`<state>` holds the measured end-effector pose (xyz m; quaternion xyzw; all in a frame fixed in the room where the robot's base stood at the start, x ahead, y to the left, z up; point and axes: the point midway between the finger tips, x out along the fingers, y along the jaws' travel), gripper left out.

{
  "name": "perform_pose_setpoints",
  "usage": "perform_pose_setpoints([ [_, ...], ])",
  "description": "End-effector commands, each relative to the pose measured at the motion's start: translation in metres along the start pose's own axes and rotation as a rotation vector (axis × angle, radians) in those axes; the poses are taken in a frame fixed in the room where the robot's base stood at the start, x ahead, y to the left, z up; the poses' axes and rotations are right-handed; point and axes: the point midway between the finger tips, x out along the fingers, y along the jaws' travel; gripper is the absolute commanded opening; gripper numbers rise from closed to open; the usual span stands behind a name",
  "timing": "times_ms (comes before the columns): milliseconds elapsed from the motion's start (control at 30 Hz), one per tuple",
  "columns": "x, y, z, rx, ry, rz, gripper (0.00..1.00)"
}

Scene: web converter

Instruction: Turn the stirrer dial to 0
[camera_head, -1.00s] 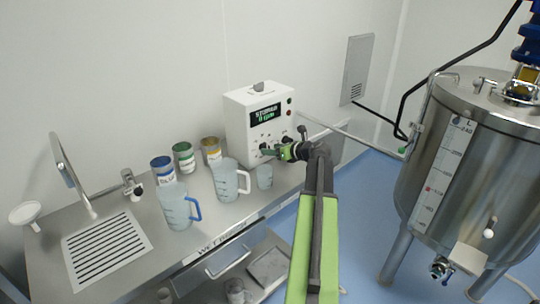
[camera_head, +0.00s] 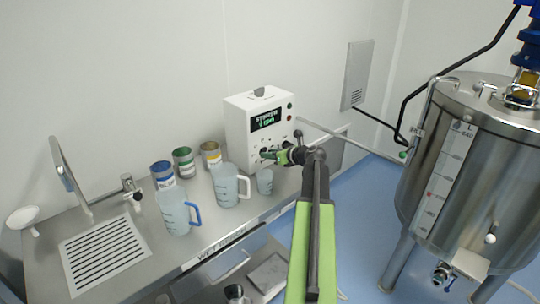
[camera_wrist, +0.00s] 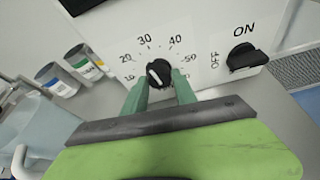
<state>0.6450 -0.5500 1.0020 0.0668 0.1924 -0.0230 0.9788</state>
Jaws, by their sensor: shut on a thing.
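The dial (camera_wrist: 159,72) is a small black knob with a white mark, on the front of a white control box (camera_head: 236,122). A printed scale runs around it; 10, 20, 30, 40 and 50 are readable in the wrist view. The 0 is not visible, and the mark's exact reading is unclear. My gripper (camera_wrist: 160,78) has its green fingers shut on the dial, one each side. In the head view, my gripper (camera_head: 268,156) reaches the box's front from the right.
A black ON/OFF switch (camera_wrist: 244,58) sits right of the dial. A small beaker (camera_head: 265,182) and a handled jug (camera_head: 226,188) stand close by on the steel bench. Coloured tins (camera_head: 184,162) stand behind. A steel tank (camera_head: 465,165) is at right.

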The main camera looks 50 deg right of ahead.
Motion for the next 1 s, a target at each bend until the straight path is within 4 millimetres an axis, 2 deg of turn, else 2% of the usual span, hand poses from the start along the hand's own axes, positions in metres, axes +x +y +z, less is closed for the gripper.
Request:
perform_pose_setpoints([
  [267,-0.0005,0.0015,-0.0008,-0.054,0.0,-0.021,0.0],
  [1000,-0.0005,0.0033,-0.0029,-0.469,0.002,-0.194,0.0],
])
